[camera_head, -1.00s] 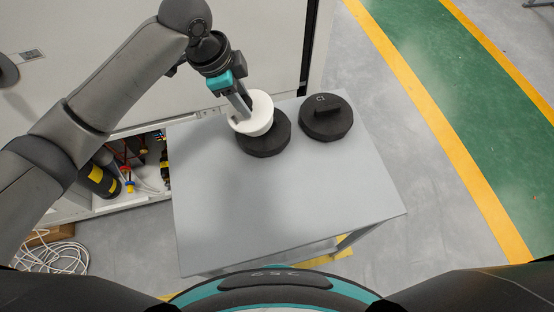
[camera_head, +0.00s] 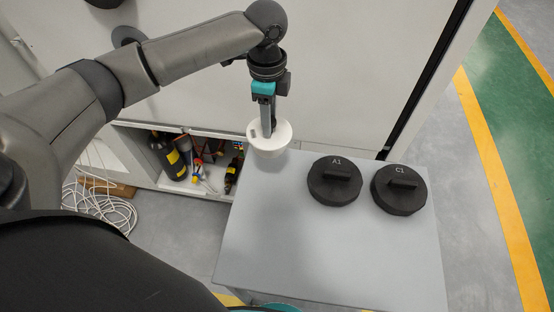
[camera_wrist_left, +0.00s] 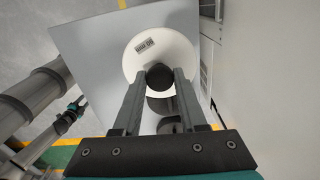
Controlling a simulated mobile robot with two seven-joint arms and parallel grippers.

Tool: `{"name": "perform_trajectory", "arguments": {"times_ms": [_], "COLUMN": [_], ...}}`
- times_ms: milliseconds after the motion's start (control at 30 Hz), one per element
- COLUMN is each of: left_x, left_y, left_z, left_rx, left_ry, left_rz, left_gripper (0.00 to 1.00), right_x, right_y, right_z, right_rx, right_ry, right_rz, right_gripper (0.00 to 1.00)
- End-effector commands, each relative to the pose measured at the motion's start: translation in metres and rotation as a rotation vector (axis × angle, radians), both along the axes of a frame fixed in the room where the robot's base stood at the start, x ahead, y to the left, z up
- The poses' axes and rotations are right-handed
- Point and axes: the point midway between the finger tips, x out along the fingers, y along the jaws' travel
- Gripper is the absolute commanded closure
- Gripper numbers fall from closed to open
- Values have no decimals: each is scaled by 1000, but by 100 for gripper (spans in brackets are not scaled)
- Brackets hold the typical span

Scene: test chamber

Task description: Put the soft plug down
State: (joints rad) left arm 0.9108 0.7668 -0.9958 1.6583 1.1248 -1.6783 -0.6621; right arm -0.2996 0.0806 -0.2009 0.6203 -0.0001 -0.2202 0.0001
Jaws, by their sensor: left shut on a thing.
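The soft plug, a white round piece (camera_head: 270,146), is held by my left gripper (camera_head: 267,131) at the back left corner of the grey table (camera_head: 300,255). In the left wrist view the plug's white face (camera_wrist_left: 180,48) carries a small printed label. A dark round part of it sits between the fingertips of the gripper (camera_wrist_left: 160,80). I cannot tell whether its underside touches the tabletop. My right gripper is not in view.
Two black plugs marked A1 (camera_head: 334,188) and C1 (camera_head: 401,197) stand on the table's right half. The table's front left is clear. A white cabinet wall (camera_head: 360,70) rises behind. A low shelf with bottles and tools (camera_head: 200,165) is left of the table.

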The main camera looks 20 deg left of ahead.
Motion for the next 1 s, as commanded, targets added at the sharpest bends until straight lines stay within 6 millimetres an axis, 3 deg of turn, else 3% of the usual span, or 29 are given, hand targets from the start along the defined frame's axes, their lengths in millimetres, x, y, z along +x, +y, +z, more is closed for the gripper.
{"name": "perform_trajectory", "arguments": {"times_ms": [100, 333, 567, 800, 1000], "left_x": [-1, 0, 0, 0, 0], "left_y": [0, 0, 0, 0, -1], "left_z": [-35, -88, -110, -144, -148], "left_rx": [0, 0, -2, 0, -2], "left_ry": [4, 1, 0, 0, -2], "left_rz": [1, 0, 0, 0, -1], "left_gripper": [100, 100, 100, 100, 100], "right_x": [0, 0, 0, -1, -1], "right_y": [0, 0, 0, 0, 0], "right_z": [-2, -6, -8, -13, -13], "right_rx": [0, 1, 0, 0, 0], "right_ry": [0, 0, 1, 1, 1], "right_rz": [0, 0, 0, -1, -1], "right_gripper": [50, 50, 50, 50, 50]}}
